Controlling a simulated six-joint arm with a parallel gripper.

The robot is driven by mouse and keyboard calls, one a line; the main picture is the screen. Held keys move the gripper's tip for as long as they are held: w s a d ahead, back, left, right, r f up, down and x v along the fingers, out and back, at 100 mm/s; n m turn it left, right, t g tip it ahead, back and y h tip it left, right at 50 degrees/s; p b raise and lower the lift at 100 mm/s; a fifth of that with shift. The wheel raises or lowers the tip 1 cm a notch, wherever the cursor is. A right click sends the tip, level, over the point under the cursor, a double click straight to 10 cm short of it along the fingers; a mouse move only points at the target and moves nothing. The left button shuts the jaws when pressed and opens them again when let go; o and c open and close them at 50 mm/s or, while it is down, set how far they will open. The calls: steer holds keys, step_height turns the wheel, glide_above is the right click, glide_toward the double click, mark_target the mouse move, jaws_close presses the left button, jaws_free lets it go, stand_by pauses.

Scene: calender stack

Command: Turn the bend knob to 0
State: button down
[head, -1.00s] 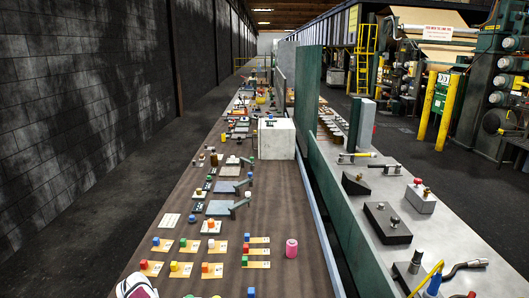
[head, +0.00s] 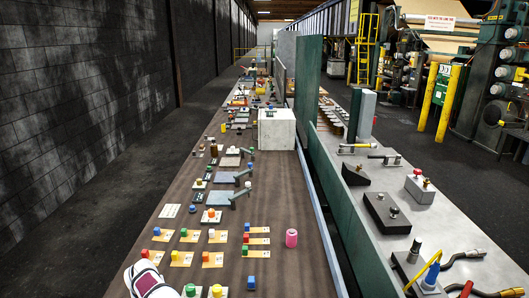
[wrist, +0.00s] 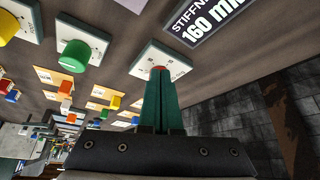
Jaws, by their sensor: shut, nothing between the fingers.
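In the wrist view my gripper (wrist: 160,80) is shut, with its two dark green fingers together and nothing held between them. Its tips are at a red knob (wrist: 159,68) on a white plate (wrist: 176,57) and hide most of that knob. I cannot tell whether the tips touch it. A green knob (wrist: 75,53) and a yellow knob (wrist: 8,28) stand on white plates to the left. The plate lettering is too small to read, so I cannot tell which knob is the bend knob. My gripper does not show in the head view.
A dark sign reading "STIFFNESS 160" (wrist: 205,25) lies beside the red knob's plate. Several coloured blocks on tan cards (wrist: 72,85) lie beyond. In the head view a pink cylinder (head: 291,238) and a white box (head: 276,130) stand on the brown table (head: 285,270).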

steer(key=shift+w+d, duration=0.35)
steer(key=shift+d, duration=0.05)
stand_by(0.4)
steer(key=shift+s+d, duration=0.25)
steer(key=shift+d, duration=0.05)
steer(key=shift+s+a+r, duration=0.55)
steer(key=shift+a+r, duration=0.4)
steer(key=shift+r, duration=2.45)
step_height(320, 180, down, 7)
steer(key=shift+r, duration=0.1)
steer(key=shift+w, duration=0.35)
